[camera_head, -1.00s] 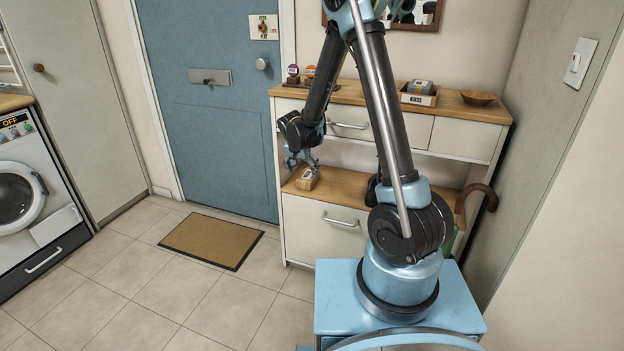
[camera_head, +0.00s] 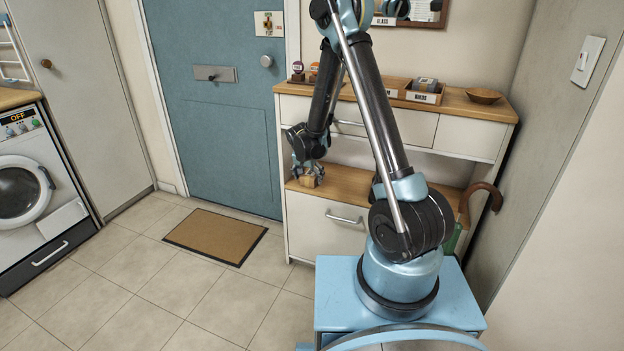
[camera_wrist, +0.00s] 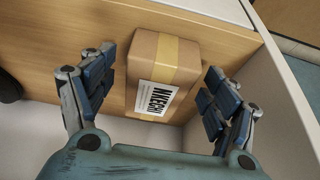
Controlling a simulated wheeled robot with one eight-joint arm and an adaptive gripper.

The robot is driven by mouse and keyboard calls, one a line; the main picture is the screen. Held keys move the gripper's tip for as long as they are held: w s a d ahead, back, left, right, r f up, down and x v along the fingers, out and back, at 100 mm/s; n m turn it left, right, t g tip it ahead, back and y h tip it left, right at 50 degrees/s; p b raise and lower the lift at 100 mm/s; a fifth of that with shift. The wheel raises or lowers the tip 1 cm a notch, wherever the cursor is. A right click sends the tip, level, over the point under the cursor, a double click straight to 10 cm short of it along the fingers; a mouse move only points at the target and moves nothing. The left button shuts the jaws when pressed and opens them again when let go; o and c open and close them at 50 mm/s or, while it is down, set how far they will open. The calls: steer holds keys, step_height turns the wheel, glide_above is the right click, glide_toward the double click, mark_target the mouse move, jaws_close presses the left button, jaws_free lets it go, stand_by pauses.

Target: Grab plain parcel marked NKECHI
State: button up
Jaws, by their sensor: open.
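The plain brown parcel (camera_wrist: 163,72) stands on the wooden shelf, with a tan tape strip and a white label reading NKECHI in the wrist view. In the head view the parcel (camera_head: 312,172) is small and mostly covered by my gripper. My gripper (camera_wrist: 158,88) is open, with one finger on each side of the parcel. A gap shows between each finger and the box in the wrist view. In the head view my gripper (camera_head: 307,174) is at the left end of the shelf.
The wooden shelf (camera_head: 350,183) lies in an open bay under the cabinet's drawers, with a white side panel (camera_wrist: 275,85) close to my right finger. A dark object (camera_wrist: 8,86) is at the left edge. Trays (camera_head: 424,96) and a bowl (camera_head: 483,96) stand on top.

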steer(key=c, duration=1.2)
